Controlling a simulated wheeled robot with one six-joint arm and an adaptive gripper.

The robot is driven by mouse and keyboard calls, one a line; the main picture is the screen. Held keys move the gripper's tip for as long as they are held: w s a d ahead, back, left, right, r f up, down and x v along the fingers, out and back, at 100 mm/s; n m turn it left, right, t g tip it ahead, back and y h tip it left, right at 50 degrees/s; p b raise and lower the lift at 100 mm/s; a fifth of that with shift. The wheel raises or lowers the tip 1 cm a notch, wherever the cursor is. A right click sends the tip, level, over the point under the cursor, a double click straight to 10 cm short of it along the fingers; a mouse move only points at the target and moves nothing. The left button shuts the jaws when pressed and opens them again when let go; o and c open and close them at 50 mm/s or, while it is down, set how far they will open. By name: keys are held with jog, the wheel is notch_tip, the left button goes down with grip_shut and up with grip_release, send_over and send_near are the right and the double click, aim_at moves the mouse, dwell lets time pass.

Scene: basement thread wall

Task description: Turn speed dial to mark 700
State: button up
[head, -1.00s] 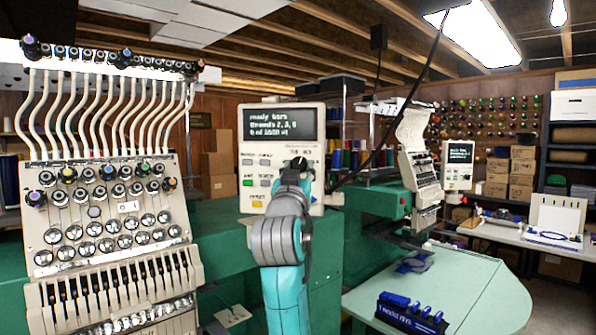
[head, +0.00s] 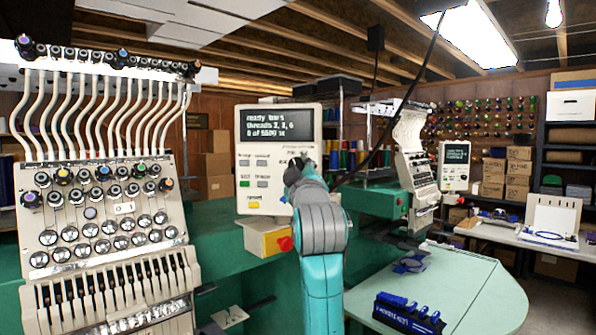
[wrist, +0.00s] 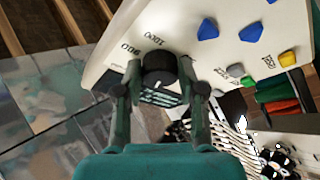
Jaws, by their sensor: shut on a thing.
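The speed dial (wrist: 158,68) is a black round knob on the cream control panel (wrist: 105,60). In the wrist view my gripper (wrist: 159,82) has one finger on each side of the knob and is shut on it. Printed marks show around the knob, among them what look like 800 and 1000; the 700 mark and the pointer cannot be made out. In the head view the panel (head: 247,112) carries a lit text screen (head: 277,126). My gripper (head: 299,168) is at the panel's lower right and hides most of the dial.
Coloured buttons sit close by, including a yellow one (wrist: 287,58). Below the panel is a yellow box (head: 265,241) with a red knob (head: 285,244). A green table (head: 470,290) holding a blue tool rack (head: 408,315) is at right.

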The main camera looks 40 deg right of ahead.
jog(key=shift+n, duration=0.4)
jog(key=o, duration=1.1)
jog(key=shift+o, duration=0.2)
jog(key=shift+s, duration=0.1)
jog(key=v, duration=1.1)
jog(key=shift+s+a, duration=0.2)
jog(key=shift+s, duration=0.1)
jog(key=shift+f, duration=0.15)
